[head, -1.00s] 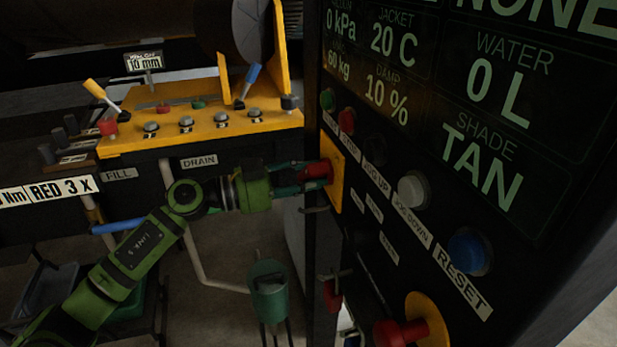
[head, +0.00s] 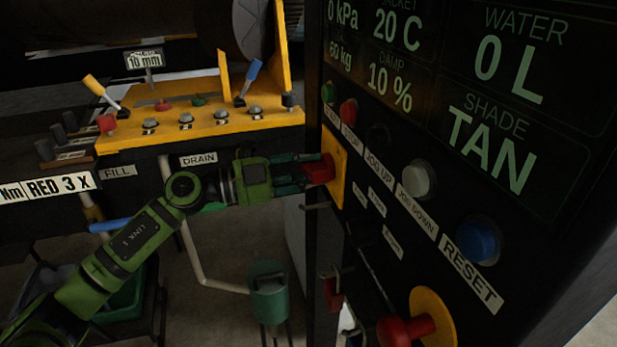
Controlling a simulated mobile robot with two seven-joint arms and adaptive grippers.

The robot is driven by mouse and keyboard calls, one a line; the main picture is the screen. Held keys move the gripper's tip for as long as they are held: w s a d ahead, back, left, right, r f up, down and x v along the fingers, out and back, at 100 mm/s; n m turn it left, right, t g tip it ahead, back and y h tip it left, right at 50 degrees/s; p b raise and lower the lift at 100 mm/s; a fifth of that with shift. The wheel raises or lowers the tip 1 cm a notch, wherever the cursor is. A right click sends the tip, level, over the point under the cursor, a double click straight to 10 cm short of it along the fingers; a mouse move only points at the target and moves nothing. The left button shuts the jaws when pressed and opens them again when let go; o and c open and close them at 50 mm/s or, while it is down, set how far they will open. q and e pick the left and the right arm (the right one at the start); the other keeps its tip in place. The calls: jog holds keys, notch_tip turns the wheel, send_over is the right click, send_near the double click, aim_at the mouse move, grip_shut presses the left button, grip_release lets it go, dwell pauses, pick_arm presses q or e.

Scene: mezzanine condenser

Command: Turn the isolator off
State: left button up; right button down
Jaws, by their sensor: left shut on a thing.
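The isolator is a red handle (head: 320,171) on a yellow plate (head: 335,158), on the left edge of the black control panel in the head view. My left gripper (head: 312,172) comes in from the left, and its dark teal fingers are shut on the red handle. The fingers hide part of the handle, and I cannot tell its exact turn angle. My right gripper is not in view.
The panel (head: 530,285) carries green, red, white and blue buttons (head: 470,244). A red mushroom button (head: 405,330) on a yellow disc sticks out below. A yellow console (head: 200,125) with levers stands behind my left arm. A green bucket (head: 268,292) is below.

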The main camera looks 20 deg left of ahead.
pick_arm(q)
jog(key=m+b, duration=0.3)
jog(key=m, duration=0.2)
jog(key=shift+w+a+m, duration=0.1)
jog(key=shift+m, duration=0.2)
jog(key=m+b, duration=0.3)
jog(key=m, duration=0.1)
jog(key=shift+r, duration=0.2)
jog(key=shift+w+r+m+b, duration=0.1)
jog(key=shift+r+m+b, duration=0.1)
jog(key=shift+m+b, duration=1)
jog(key=o, duration=1.1)
jog(key=shift+o, duration=0.2)
jog(key=v, duration=1.2)
